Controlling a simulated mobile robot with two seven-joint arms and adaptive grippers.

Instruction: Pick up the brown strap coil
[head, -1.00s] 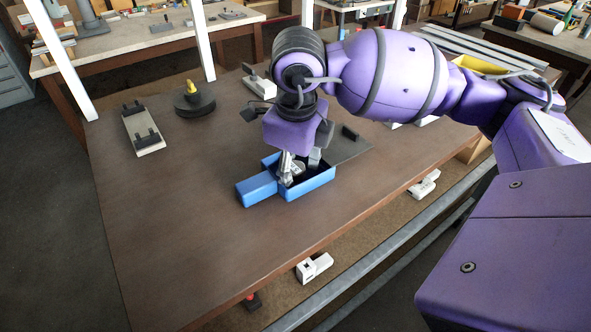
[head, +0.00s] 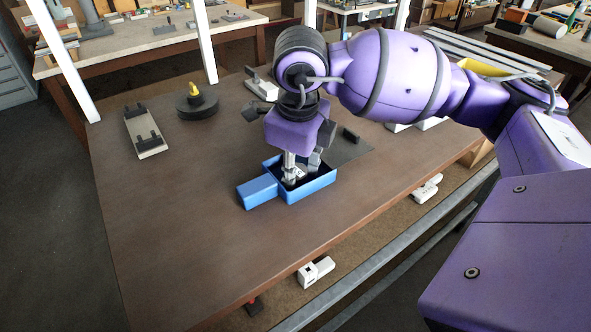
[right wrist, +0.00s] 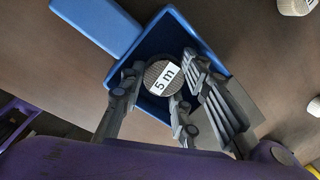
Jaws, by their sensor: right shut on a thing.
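The brown strap coil (right wrist: 152,72) is a small round roll with a white "5 m" label. In the right wrist view it lies between the fingers inside the blue box (right wrist: 178,18). My right gripper (right wrist: 158,84) is shut on the coil, a finger on either side. In the head view my right gripper (head: 301,171) points down into the blue box (head: 308,189), and the arm and fingers largely hide the coil there. I cannot tell whether the coil touches the box floor. My left gripper is not in view.
A blue block-like part (head: 257,191) adjoins the box on its left. A grey plate (head: 350,150) lies behind it to the right. A dark disc with a yellow knob (head: 196,104) and a pale holder (head: 146,136) stand at the back left. The tabletop's front left is clear.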

